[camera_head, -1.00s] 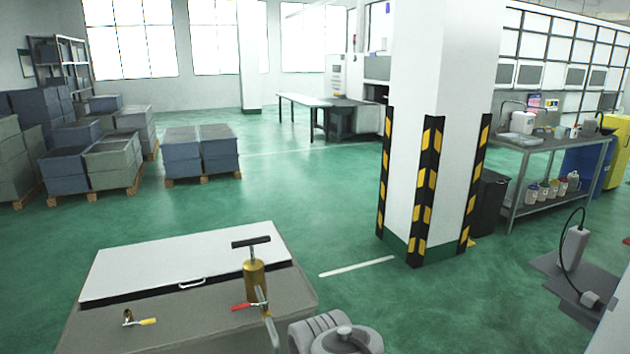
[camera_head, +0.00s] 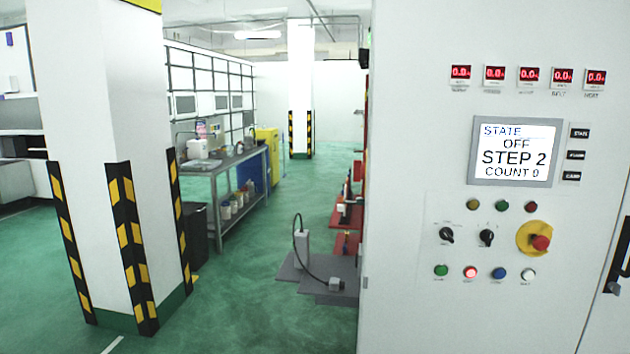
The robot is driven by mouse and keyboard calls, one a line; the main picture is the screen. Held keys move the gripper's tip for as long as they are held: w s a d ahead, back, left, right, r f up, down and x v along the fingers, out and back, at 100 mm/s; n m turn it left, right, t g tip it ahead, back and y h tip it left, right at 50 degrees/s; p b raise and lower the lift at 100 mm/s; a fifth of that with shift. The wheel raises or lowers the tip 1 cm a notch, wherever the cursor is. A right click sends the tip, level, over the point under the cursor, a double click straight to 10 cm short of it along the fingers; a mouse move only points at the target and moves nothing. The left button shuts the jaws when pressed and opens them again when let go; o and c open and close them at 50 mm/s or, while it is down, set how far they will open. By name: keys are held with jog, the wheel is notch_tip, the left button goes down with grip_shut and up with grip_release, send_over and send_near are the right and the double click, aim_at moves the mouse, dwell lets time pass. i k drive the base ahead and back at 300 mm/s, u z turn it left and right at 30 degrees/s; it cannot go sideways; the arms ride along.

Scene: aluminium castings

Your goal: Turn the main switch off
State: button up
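A tall white control cabinet (camera_head: 415,140) fills the right side of the head view. Its screen (camera_head: 515,152) reads "STATE OFF STEP 2 COUNT 0". Two black rotary switches (camera_head: 447,235) and (camera_head: 487,238) sit below the screen, left of a red emergency button (camera_head: 540,242) on a yellow disc. I cannot tell which control is the main switch. Below is a row of round buttons, with the red one (camera_head: 470,272) lit. A black handle (camera_head: 616,268) is partly cut off at the right edge. My gripper is not in view.
A white pillar (camera_head: 100,90) with black and yellow corner guards stands at left. A workbench (camera_head: 220,165) with bottles and pots is behind it. A grey base plate (camera_head: 325,278) with a cabled device lies left of the cabinet. Green floor (camera_head: 240,300) between is clear.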

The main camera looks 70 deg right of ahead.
aim_at(360, 168)
jog(key=z, duration=2.75)
jog(key=k, duration=0.6)
jog(key=u, duration=0.55)
jog(key=i, duration=0.5)
jog(key=u, duration=0.6)
jog(key=i, duration=0.95)
jog(key=z, duration=0.15)
